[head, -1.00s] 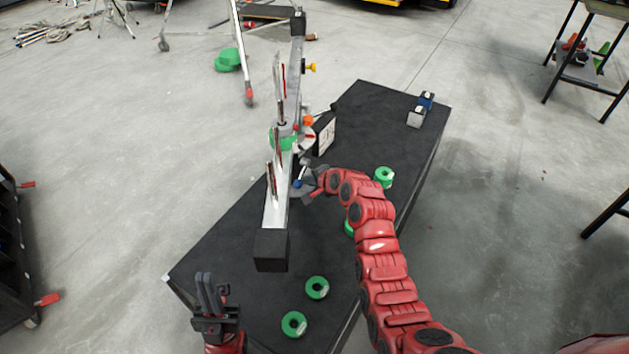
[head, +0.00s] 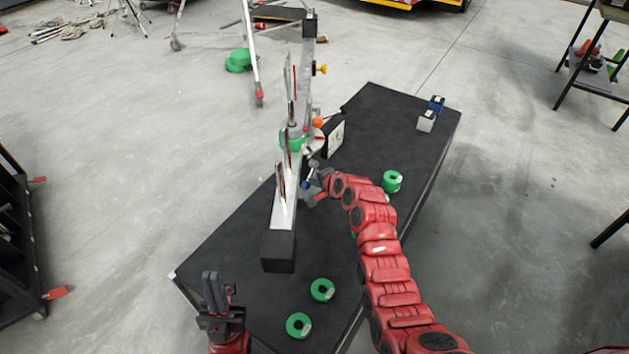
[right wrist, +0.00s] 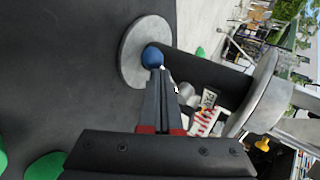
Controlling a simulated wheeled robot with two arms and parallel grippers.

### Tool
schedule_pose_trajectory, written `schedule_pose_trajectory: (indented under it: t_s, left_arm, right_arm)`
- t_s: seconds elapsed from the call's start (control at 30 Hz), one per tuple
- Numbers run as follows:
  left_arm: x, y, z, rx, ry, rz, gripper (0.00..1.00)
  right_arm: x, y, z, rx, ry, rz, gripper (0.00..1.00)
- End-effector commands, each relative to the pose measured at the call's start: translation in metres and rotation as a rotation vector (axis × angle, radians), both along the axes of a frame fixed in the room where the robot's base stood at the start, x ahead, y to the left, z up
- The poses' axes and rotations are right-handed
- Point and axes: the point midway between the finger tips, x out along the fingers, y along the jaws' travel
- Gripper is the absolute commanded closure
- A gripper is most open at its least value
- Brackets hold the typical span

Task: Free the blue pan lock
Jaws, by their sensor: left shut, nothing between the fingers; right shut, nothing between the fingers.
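The blue pan lock (right wrist: 153,57) is a round blue knob in front of a grey disc (right wrist: 132,60) in the right wrist view. It also shows as a small blue spot in the head view (head: 306,185). My right gripper (right wrist: 158,72) is shut and empty, its fingertips at the knob's lower edge; whether they touch it I cannot tell. In the head view the right gripper (head: 316,190) is beside the slider rail (head: 284,212), partly hidden. My left gripper (head: 216,290) is shut and empty, upright over the near left of the black table, apart from the rail.
Green tape rolls (head: 321,290) lie on the black table (head: 225,255). A small monitor (head: 334,136) and an orange knob (head: 318,122) are near the rail's middle. A small blue and silver box (head: 427,119) stands at the far right. The table's left part is clear.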

Motion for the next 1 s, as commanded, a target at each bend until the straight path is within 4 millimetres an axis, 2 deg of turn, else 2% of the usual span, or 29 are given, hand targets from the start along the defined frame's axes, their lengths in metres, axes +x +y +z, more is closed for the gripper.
schedule_pose_trajectory:
  t_s: [1.0]
  left_arm:
    - [0.0,0.0,-0.01,0.0,0.0,0.0,1.0]
  right_arm:
    - [0.002,-0.001,-0.015,-0.135,-0.201,0.001,1.0]
